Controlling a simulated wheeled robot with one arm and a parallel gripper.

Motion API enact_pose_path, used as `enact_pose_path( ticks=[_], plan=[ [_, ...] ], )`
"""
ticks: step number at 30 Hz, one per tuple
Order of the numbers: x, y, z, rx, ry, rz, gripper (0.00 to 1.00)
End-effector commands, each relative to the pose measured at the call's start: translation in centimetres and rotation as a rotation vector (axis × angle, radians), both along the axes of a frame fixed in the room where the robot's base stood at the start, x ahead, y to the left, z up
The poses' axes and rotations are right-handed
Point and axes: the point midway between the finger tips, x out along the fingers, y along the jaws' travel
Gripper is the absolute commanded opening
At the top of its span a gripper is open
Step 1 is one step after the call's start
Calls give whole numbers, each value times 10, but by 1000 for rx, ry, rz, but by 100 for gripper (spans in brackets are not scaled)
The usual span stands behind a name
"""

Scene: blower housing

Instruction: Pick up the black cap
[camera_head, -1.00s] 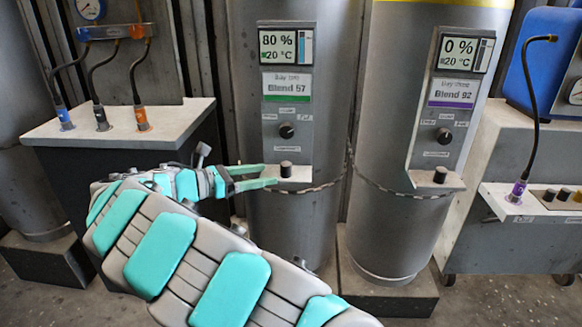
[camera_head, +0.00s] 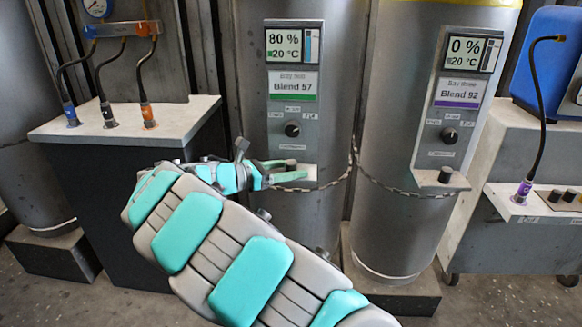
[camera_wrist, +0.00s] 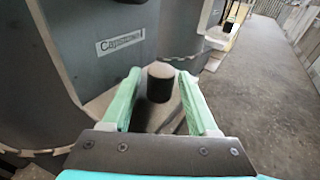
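A short black cap (camera_head: 291,163) stands upright on the small ledge of the middle tank's Blend 57 panel. In the wrist view the cap (camera_wrist: 160,84) sits between my two green fingers, with a gap visible on each side. My gripper (camera_head: 293,169) is open and level with the ledge, its fingers reaching around the cap. The fingers partly hide the cap in the head view. A similar black cap (camera_head: 445,175) stands on the ledge of the right tank's Blend 92 panel.
The Blend 57 panel (camera_head: 293,98) rises directly behind the ledge, with a round knob above. A chain (camera_head: 391,189) hangs across the tanks. A bench with three hoses (camera_head: 108,115) stands left. A right-hand bench (camera_head: 517,208) carries a hose and black caps.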

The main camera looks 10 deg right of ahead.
Motion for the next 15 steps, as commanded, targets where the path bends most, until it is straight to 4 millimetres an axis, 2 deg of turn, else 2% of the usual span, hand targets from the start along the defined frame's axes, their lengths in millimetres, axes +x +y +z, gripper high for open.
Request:
enact_pose_path(
  ticks=[2, 15],
  plan=[
    [0, 0, 0, 0, 0, 0, 49],
    [0, 0, 0, 0, 0, 0, 0]
  ],
)
